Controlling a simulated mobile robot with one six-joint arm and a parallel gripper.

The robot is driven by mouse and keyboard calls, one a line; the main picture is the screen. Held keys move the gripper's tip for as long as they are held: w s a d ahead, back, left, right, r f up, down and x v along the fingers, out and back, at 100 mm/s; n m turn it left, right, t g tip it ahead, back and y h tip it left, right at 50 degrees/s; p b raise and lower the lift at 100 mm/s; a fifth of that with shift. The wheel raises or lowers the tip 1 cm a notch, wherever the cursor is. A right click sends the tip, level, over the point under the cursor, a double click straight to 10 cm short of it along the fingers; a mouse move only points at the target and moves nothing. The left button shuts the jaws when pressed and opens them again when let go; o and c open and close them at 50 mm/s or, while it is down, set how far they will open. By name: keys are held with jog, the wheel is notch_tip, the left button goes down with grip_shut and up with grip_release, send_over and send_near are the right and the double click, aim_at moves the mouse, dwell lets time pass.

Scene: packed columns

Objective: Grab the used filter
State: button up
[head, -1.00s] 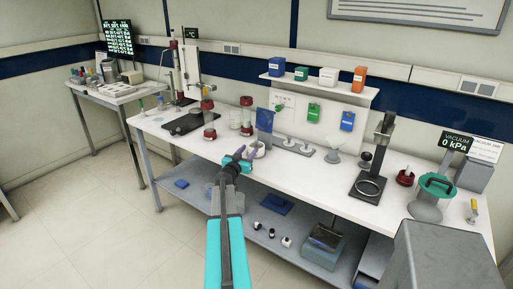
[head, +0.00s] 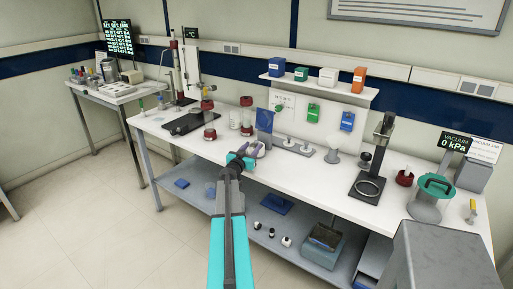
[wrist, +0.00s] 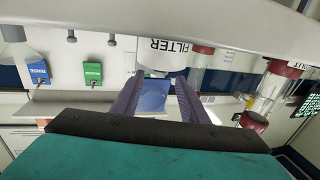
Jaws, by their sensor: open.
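A white container (wrist: 172,55) with the word FILTER shows upside down at the top middle of the wrist view, near my fingertips. Any wording beyond FILTER is hidden by the pale band at the top. I cannot make out a separate used filter in or on it. My gripper (head: 256,149) is over the front part of the bench in the head view, where its fingers cover most of what is behind them. In the wrist view my gripper (wrist: 160,84) has its two purple fingers apart, with nothing visibly held between them.
A blue panel (head: 265,122) stands just behind my gripper. Red-capped clear columns (head: 209,117) stand to the left. The bench front edge runs below the arm.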

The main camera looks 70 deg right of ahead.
aim_at(255, 143)
jog(key=shift+s+d, duration=0.1)
jog(key=shift+d, duration=1.4)
grip_shut()
